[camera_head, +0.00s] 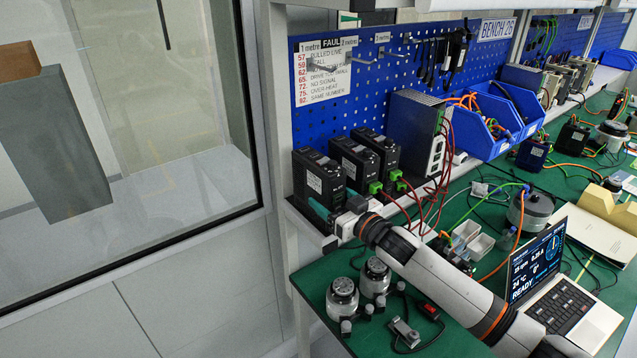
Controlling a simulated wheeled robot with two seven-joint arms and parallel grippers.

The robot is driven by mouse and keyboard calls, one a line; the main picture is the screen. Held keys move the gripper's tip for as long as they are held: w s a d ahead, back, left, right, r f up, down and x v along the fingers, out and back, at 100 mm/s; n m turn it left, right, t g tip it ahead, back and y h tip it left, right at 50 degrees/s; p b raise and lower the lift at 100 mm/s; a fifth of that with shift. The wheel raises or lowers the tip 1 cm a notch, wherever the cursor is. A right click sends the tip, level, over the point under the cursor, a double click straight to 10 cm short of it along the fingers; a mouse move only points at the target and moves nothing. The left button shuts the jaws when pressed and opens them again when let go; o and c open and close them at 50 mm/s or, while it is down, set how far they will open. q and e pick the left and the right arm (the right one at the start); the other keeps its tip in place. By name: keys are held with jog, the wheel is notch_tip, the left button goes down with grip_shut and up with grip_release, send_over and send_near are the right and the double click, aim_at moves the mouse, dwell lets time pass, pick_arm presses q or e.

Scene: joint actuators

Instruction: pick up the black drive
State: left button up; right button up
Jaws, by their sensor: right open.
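Several black drives stand upright in a row on the bench below the blue pegboard. The leftmost black drive (318,180) has a white label and stands nearest the bench's left end. A middle black drive (353,160) and a further black drive (378,148) stand behind it to the right, with green connectors and red wires. My right gripper (328,216) is open at the foot of the leftmost drive, at the bench's left front. Whether its fingers touch that drive, I cannot tell. My left gripper is out of view.
Two round metal motors (342,297) stand on the green mat in front of my right arm. A laptop (560,288) is at the right. A grey power supply (418,132) and blue bins (478,130) stand right of the drives. Loose wires cross the bench. A window frame (262,120) is at the left.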

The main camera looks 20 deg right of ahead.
jog(key=shift+x, duration=1.5)
jog(key=shift+s, duration=0.15)
jog(key=shift+c, duration=0.5)
grip_shut()
jog(key=shift+r, duration=0.2)
